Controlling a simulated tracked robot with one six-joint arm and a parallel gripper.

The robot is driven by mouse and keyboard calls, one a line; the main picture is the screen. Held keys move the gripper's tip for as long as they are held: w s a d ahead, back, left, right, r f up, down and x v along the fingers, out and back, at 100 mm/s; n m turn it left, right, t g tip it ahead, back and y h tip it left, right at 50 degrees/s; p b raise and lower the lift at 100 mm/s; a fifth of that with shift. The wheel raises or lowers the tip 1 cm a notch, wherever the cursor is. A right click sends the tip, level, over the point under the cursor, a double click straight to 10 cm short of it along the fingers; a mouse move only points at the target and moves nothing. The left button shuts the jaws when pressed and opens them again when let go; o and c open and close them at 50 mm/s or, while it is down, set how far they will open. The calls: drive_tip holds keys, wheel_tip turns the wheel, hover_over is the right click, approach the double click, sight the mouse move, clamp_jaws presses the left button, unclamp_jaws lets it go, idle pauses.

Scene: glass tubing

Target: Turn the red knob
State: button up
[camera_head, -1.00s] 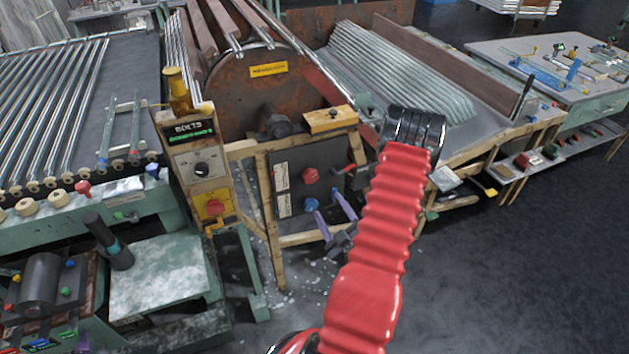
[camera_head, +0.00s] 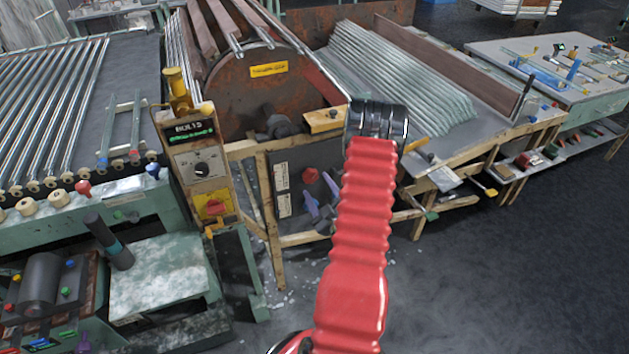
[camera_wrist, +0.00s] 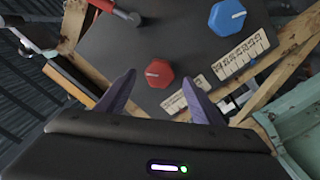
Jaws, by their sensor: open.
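A red faceted knob (camera_head: 310,175) with a white mark sits on a dark panel (camera_head: 288,158) in a wooden frame. In the wrist view the red knob (camera_wrist: 159,73) lies between and just beyond the two purple fingertips. My gripper (camera_head: 314,184) is open and faces the panel, one finger on each side of the knob's line. It also shows in the wrist view (camera_wrist: 158,79); whether the fingers touch the knob cannot be told. The blue knob (camera_wrist: 227,17) shows in the wrist view but is hidden in the head view.
A red-handled lever (camera_wrist: 127,15) is on the same panel, near the red knob. Wooden frame beams edge the panel. A small yellow-topped block (camera_head: 324,120) sits above it.

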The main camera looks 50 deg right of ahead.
sight(312, 179)
drive_tip(key=shift+x, duration=2.1)
